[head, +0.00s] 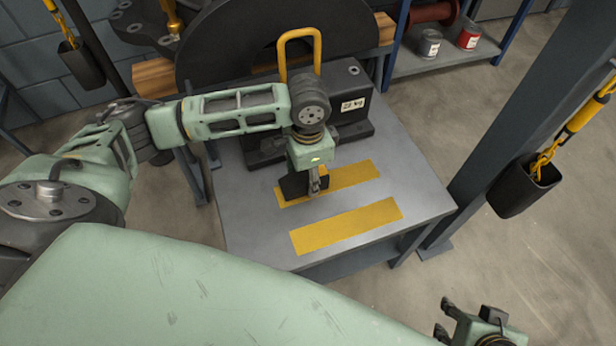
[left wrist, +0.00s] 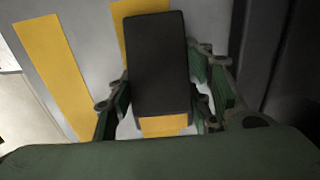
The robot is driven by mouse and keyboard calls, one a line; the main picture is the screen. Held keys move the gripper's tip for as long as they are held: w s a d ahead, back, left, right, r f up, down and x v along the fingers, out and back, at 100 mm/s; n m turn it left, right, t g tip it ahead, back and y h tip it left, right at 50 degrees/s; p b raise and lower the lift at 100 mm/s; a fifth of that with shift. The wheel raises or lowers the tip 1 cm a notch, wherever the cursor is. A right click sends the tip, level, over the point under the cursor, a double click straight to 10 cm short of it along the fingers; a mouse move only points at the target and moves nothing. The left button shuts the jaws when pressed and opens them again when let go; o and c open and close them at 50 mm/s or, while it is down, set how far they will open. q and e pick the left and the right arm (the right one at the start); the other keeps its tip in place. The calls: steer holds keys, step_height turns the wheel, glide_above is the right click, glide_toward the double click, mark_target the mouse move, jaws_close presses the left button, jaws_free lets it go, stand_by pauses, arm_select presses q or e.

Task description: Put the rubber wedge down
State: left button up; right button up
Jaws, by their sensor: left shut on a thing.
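The rubber wedge is a black block with a yellow end face. In the head view the wedge (head: 295,187) is at the left part of the far yellow strip (head: 350,177) on the grey table. My left gripper (head: 315,186) points down and is shut on it. In the left wrist view the wedge (left wrist: 157,62) sits between the two green-padded fingers of that gripper (left wrist: 162,105). I cannot tell whether its underside touches the table. My right gripper (head: 446,320) is at the bottom right of the head view, empty, with its fingers apart.
The grey table (head: 420,190) has a second, nearer yellow strip (head: 345,226), which is bare. A dark block labelled 28 kg (head: 352,104) with a yellow handle (head: 300,36) stands behind the wedge. A large dark casing (head: 235,45) is further back. A post (head: 510,105) stands right of the table.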

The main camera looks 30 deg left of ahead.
arm_select(q)
steer(key=shift+r, duration=0.1)
steer(key=c, duration=0.7)
